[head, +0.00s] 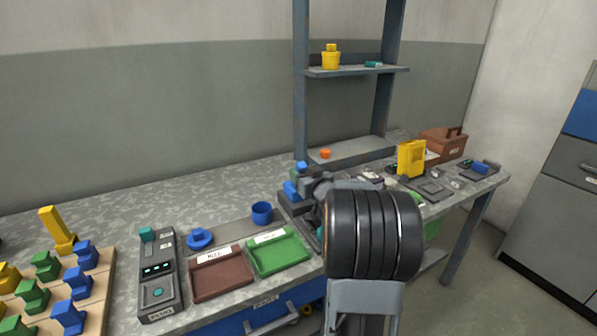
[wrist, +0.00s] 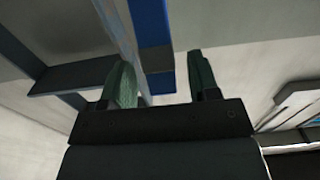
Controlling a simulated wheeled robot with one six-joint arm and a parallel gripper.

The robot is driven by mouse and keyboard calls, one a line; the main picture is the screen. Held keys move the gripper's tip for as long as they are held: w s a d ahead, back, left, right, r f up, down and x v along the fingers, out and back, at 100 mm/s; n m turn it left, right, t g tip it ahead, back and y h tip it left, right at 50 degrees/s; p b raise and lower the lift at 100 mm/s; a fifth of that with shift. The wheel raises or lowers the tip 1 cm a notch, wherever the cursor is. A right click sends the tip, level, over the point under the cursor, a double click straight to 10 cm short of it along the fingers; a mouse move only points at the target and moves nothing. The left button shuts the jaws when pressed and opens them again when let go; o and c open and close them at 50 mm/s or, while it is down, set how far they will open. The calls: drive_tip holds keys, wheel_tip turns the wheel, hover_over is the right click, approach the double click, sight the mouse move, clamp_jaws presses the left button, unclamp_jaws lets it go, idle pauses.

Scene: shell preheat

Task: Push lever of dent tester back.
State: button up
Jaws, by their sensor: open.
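A dark device with blue parts (head: 291,189) stands on the bench just left of my arm in the head view; it looks like the dent tester, but my arm hides much of it. In the wrist view a blue bar (wrist: 153,30) with a dark band, probably its lever, runs down between the two green fingers of my gripper (wrist: 160,75). The fingers are apart, one on each side of the bar. My gripper is mostly hidden behind my arm in the head view.
A brown tray (head: 221,287), a green tray (head: 278,268) and a blue cup (head: 262,213) are left of my arm. A grey device with a display (head: 158,291) stands further left. A shelf post (head: 301,90) rises behind. A yellow stand (head: 411,158) is to the right.

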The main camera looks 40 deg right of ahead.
drive_tip(key=shift+w+d, duration=0.15)
drive_tip(key=shift+w, duration=1.1)
drive_tip(key=shift+c, duration=0.4)
clamp_jaws()
